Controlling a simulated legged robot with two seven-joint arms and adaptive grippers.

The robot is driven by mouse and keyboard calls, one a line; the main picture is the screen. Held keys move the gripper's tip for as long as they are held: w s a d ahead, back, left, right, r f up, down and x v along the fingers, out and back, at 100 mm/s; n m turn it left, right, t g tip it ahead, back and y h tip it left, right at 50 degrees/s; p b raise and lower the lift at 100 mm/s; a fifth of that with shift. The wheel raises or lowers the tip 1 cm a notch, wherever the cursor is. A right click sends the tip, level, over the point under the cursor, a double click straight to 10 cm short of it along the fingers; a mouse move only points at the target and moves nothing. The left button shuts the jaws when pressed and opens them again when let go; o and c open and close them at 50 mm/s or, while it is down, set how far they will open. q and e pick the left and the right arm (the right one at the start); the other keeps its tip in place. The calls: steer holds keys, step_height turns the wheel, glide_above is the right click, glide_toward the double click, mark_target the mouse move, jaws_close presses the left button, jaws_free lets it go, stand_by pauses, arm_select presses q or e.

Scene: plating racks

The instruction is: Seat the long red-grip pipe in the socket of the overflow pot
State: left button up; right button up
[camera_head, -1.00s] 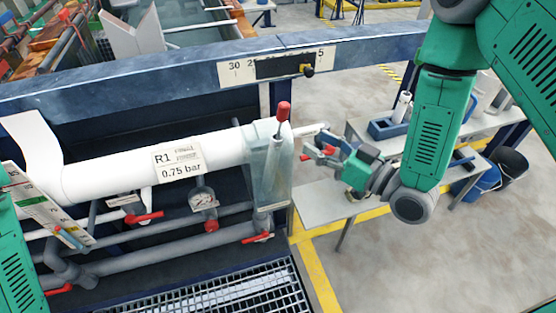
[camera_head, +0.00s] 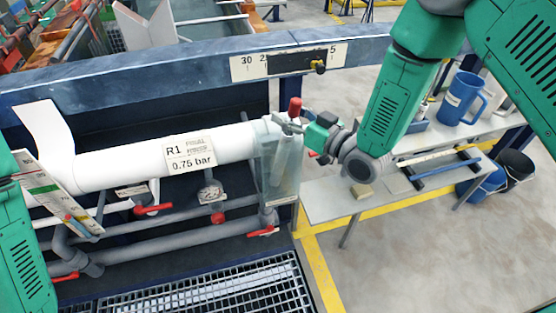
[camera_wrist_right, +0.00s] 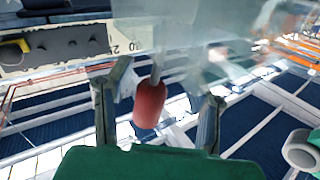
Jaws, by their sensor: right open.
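The pipe's red grip (camera_head: 294,106) sticks up above the clear overflow pot (camera_head: 284,178) at the right end of the white pipe. Its lower part is blurred behind the pot's wall, so I cannot tell whether it is in the socket. My right gripper (camera_head: 287,123) is at the top of the pot, close to the grip. In the right wrist view, the red grip (camera_wrist_right: 149,103) hangs between the two spread fingers of my right gripper (camera_wrist_right: 158,98), with gaps on both sides. My left gripper is out of view; only my left arm shows at the left edge.
A white pipe labelled R1 (camera_head: 125,168) runs left from the pot. Red-handled valves and a gauge (camera_head: 211,191) sit below it. A beam (camera_head: 160,68) crosses behind.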

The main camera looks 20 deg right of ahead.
steer(key=shift+d, duration=0.35)
jaws_close()
steer(key=shift+d, duration=0.25)
steer(key=shift+a, duration=0.1)
